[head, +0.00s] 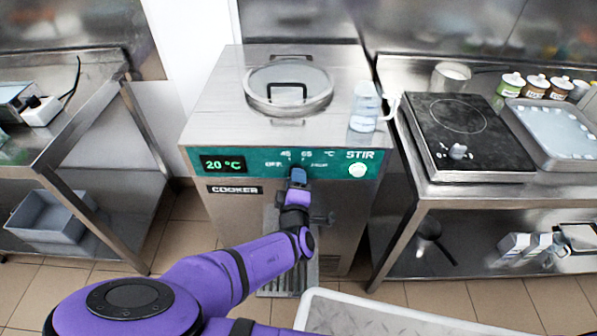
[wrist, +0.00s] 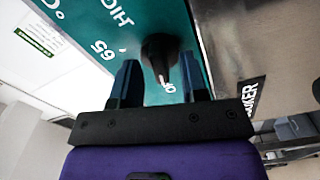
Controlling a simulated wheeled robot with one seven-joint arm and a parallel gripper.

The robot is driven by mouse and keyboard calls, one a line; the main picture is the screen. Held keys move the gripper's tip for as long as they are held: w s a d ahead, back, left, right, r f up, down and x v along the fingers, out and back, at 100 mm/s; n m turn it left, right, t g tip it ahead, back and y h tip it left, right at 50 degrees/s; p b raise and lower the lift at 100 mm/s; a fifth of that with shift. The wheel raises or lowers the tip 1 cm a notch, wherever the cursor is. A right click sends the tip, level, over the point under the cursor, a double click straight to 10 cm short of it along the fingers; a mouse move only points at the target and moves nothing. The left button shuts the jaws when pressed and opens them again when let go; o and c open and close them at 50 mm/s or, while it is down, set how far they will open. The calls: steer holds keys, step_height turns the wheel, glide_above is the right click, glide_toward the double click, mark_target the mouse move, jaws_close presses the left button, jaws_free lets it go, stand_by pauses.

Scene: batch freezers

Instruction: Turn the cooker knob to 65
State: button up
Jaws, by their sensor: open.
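The cooker (head: 345,222) is a steel cabinet with a teal control panel and a green display (head: 223,164) reading 20 °C. In the head view, my gripper (head: 297,177) is at the panel's middle and hides the knob. In the wrist view, the black knob (wrist: 158,50) lies just beyond and between the fingertips of my open gripper (wrist: 161,82). I cannot tell whether they touch it. Its pale pointer is aimed down in the picture, toward a partly hidden label at the OFF side. The 65 mark (wrist: 101,48) shows left of the knob.
A lidded round opening (head: 289,88) and a clear jug (head: 365,106) are on the cooker's top. A drain spout and drip tray are below the panel. A steel table with a black hob (head: 462,130) stands right; another steel table (head: 95,110) stands left.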

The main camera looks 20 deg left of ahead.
steer(key=shift+w, duration=0.1)
steer(key=shift+c, duration=0.4)
jaws_close()
